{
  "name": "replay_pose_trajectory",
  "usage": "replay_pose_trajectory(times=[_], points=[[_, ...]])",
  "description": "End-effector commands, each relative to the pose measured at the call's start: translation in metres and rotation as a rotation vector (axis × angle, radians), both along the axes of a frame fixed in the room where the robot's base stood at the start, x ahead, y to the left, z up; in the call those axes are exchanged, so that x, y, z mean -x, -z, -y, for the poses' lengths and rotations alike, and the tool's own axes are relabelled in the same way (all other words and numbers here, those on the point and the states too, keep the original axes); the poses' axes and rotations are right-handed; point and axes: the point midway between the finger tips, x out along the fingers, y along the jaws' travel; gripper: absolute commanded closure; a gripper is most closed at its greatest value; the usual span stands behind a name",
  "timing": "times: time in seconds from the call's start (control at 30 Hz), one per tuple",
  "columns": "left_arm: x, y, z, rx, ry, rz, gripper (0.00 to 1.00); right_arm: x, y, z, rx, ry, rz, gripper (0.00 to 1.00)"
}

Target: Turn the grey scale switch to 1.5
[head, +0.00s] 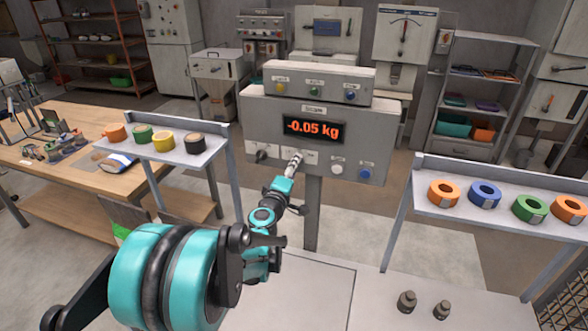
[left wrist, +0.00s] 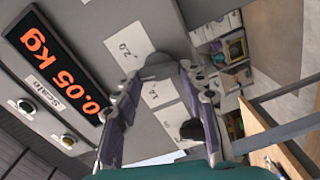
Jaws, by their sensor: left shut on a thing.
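The grey scale switch (left wrist: 157,66) is on the front of the scale box (head: 380,125), below the red display (head: 314,129) that reads -0.05 kg. My left gripper (head: 296,160) reaches up to the panel and is shut on the switch, which it largely hides in the head view. In the left wrist view the fingers of my left gripper (left wrist: 160,78) stand on either side of the switch. White labels lie beside it; one reads 2.0 (left wrist: 130,45) and another appears to read 1.5 (left wrist: 151,92). The switch's exact setting cannot be told. My right gripper is not in view.
A black knob (head: 262,155) sits left of the switch, and white (head: 337,169) and blue (head: 365,173) buttons to its right. Tape-roll shelves stand at left (head: 215,148) and right (head: 440,213). Two small weights (head: 406,302) (head: 441,310) stand on the pale surface below.

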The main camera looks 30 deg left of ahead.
Motion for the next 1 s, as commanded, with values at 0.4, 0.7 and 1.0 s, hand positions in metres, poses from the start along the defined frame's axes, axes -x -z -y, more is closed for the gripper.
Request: replay_pose_trajectory(times=[0.4, 0.7, 1.0], points=[[0.0006, 0.0019, -0.0003, 0.211, 0.0, 0.051, 0.88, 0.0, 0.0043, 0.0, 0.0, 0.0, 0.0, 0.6], [0.0005, 0.002, -0.0001, 0.25, 0.0, 0.06, 0.88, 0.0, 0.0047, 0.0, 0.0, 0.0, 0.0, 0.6], [0.0005, 0.002, -0.0001, 0.25, 0.0, 0.06, 0.88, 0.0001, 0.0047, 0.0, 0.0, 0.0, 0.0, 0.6]])
